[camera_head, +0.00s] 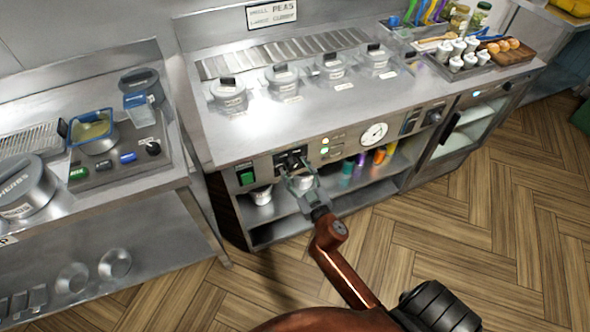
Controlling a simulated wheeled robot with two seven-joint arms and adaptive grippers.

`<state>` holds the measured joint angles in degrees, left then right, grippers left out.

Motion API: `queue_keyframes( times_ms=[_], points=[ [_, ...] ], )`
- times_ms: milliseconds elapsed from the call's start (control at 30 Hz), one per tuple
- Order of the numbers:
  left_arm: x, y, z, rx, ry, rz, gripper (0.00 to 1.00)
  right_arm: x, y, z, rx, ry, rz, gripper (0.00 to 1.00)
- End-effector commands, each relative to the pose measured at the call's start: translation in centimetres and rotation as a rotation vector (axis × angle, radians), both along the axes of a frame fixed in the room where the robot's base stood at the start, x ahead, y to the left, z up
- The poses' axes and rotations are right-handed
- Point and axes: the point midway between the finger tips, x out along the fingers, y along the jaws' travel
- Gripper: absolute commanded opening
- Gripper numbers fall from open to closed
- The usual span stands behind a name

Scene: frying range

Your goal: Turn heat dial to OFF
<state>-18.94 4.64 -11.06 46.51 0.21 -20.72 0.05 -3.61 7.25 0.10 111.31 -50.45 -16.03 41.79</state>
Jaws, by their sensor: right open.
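A dark dial (290,160) sits on the front panel of the steel frying range (230,160), left of the middle. My right gripper (295,172) is open just in front of and below this dial, with its fingers pointing at the panel. I cannot tell whether the fingertips touch the dial or stand around it. The dial's marking and setting are too small to read. My left gripper is not in view.
A green switch (246,176), small lit indicators (325,150) and a round gauge (374,134) share the panel. Another dark knob (434,117) is farther right. Lidded pots (229,94) stand on top. The wooden floor (480,240) at right is clear.

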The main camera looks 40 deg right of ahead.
Motion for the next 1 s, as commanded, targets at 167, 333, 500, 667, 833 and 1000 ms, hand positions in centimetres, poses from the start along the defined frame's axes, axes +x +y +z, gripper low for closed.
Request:
queue_keyframes(
  times_ms=[167,333,500,667,833,1000],
  points=[
    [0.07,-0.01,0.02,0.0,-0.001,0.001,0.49,0.06,-0.01,-0.01,0.0,0.0,0.0,0.51],
    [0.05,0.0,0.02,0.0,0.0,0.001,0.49,0.04,0.01,-0.02,0.0,0.001,0.0,0.44],
    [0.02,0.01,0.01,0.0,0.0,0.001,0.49,0.03,0.01,-0.03,0.0,0.001,0.0,0.32],
    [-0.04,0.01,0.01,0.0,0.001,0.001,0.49,0.03,0.0,-0.04,0.0,0.001,0.0,0.21],
    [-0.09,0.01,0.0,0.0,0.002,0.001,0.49,0.03,-0.01,-0.04,0.0,0.001,0.0,0.09],
    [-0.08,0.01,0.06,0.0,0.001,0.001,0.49,0.02,-0.01,-0.02,-0.008,0.003,0.0,0.09]
  ],
)
